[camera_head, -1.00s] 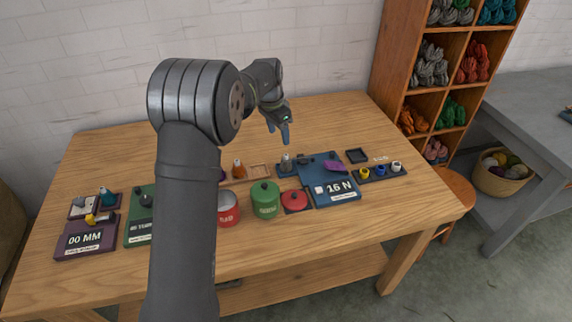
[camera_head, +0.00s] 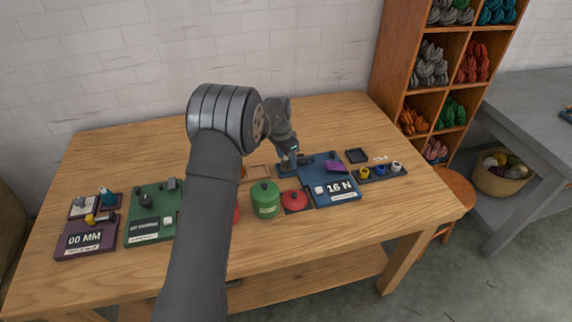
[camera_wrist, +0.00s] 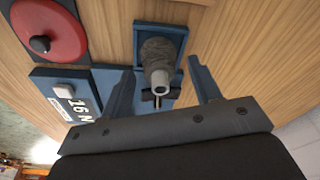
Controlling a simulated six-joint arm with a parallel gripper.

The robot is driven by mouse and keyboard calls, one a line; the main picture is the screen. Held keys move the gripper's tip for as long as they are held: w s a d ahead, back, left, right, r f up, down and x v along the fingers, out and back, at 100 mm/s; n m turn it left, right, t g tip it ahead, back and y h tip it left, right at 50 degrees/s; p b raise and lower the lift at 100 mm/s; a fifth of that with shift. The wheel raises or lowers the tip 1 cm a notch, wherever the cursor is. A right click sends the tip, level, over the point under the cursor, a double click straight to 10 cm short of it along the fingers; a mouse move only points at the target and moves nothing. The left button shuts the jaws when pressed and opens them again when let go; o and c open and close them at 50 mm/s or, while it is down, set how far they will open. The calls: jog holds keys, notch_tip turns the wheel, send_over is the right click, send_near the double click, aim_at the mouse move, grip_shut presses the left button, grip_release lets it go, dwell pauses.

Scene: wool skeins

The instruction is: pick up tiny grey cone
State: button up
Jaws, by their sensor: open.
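The tiny grey cone (camera_wrist: 158,55) stands in a small square blue tray (camera_wrist: 140,33), seen nearly from above in the wrist view. My gripper (camera_wrist: 160,66) is open, with one blue finger to the left of the cone and one to the right. Both fingers look apart from the cone. In the head view my gripper (camera_head: 289,164) is low over the blue tray's place and hides most of the cone.
A blue panel reading 16 N (camera_head: 338,190) adjoins the tray. A red lid (camera_head: 294,198) and a green canister (camera_head: 265,199) stand to the left and front. Open tabletop lies behind.

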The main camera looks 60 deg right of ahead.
jog(key=c, duration=1.1)
jog(key=shift+o, duration=0.2)
jog(key=shift+r, duration=0.1)
notch_tip(320, 180, up, 4)
jog(key=s+a+r, duration=0.2)
jog(key=s+r, duration=0.9)
jog(key=r, duration=0.1)
jog(key=shift+s+a, duration=0.2)
